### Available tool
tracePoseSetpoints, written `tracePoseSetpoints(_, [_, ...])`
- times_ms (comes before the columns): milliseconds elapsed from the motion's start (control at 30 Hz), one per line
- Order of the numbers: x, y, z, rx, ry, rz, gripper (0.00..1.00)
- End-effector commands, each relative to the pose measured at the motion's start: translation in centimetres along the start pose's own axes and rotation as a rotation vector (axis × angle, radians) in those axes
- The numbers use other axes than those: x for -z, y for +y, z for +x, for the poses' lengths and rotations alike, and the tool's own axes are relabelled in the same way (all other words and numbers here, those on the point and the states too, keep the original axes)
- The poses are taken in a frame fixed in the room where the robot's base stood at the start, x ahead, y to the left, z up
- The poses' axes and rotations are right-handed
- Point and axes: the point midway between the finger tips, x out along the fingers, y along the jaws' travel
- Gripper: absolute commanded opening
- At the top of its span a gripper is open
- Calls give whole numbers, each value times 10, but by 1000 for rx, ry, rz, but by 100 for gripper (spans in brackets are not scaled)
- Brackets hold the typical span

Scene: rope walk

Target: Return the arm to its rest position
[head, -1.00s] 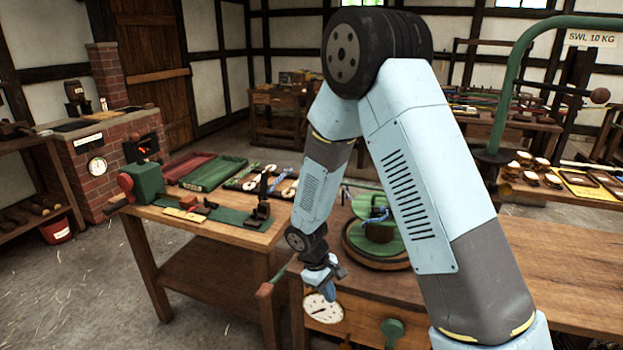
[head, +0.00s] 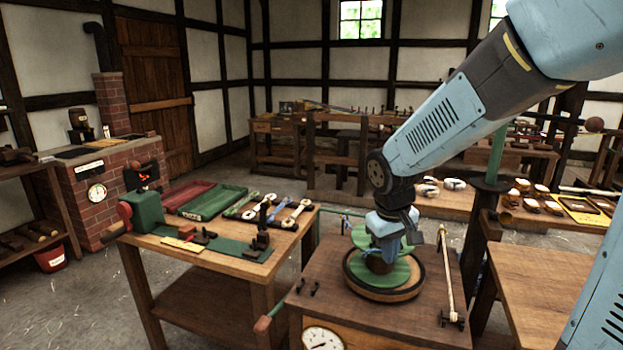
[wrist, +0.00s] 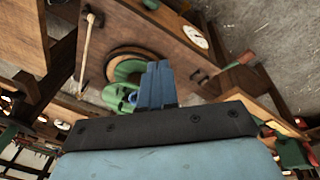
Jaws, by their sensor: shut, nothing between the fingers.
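My gripper (head: 385,243) shows in the head view in front of the green and wooden turntable-like device (head: 385,285), on the bench in the centre. In that view it hides part of the green top. In the wrist view its blue fingers (wrist: 157,84) lie together with nothing between them, and the green device (wrist: 122,92) appears beyond them. My forearm slants down from the upper right in the head view.
A bench (head: 225,245) at left holds a green vise (head: 147,212), a green tray (head: 212,202) and small tools. A green post (head: 490,185) stands right of centre. A brick forge (head: 105,165) is at far left. Open floor lies at lower left.

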Motion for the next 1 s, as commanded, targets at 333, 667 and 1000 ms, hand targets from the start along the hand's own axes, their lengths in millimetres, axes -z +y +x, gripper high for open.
tracePoseSetpoints(333, [-54,25,-68,13,123,173,0])
tracePoseSetpoints(667, [-111,32,-117,28,243,317,0])
tracePoseSetpoints(1000, [-147,28,-140,40,320,399,0])
